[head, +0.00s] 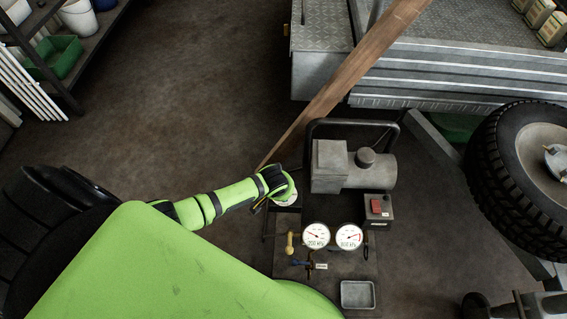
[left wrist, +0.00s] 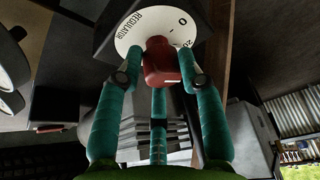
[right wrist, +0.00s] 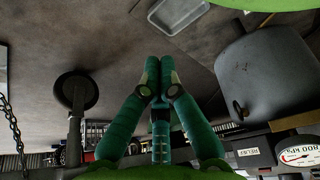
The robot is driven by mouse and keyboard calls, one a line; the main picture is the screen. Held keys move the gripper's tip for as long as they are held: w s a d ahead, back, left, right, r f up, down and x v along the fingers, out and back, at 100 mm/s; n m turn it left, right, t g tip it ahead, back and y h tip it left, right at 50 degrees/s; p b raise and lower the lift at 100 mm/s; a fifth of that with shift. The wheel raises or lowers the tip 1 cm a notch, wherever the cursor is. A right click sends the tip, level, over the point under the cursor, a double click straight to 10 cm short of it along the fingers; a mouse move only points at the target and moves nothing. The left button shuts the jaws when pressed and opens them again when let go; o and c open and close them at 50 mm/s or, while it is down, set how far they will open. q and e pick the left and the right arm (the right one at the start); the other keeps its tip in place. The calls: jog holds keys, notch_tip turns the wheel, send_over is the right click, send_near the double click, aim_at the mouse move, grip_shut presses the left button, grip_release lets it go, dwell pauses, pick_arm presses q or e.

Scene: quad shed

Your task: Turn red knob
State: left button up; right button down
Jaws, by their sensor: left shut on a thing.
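The red knob (left wrist: 162,65) sits in front of a white dial plate (left wrist: 128,38) marked REGULATOR, with 0 and 20 showing. My left gripper (left wrist: 160,78) has its teal fingers closed on both sides of the knob. In the head view my left gripper (head: 279,188) reaches in from the left to the dial, beside the compressor, and hides the knob there. My right gripper (right wrist: 163,72) shows only in its own wrist view, with fingertips together and nothing between them.
A grey compressor (head: 368,172) stands right of the left gripper, with a red switch (head: 376,206) on a box. Two round gauges (head: 316,236) (head: 348,236) and a small metal tray (head: 357,294) are nearer. A wooden plank (head: 352,68) slants behind. Open floor lies at back left.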

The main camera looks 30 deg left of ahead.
pick_arm(q)
jog(key=shift+w+a+r+n, duration=0.2)
jog(key=shift+w+r+n, duration=0.1)
jog(key=shift+w, duration=0.15)
pick_arm(e)
jog(key=shift+s+r, duration=0.1)
jog(key=shift+s, duration=0.6)
jog(key=shift+d, duration=0.1)
pick_arm(q)
jog(key=o, duration=1.1)
jog(key=shift+s+f, duration=0.1)
jog(key=shift+s, duration=0.1)
jog(key=shift+s, duration=0.1)
jog(key=v, duration=1.2)
jog(key=shift+d, duration=0.15)
pick_arm(e)
jog(key=shift+s, duration=0.15)
pick_arm(q)
jog(key=shift+f, duration=0.1)
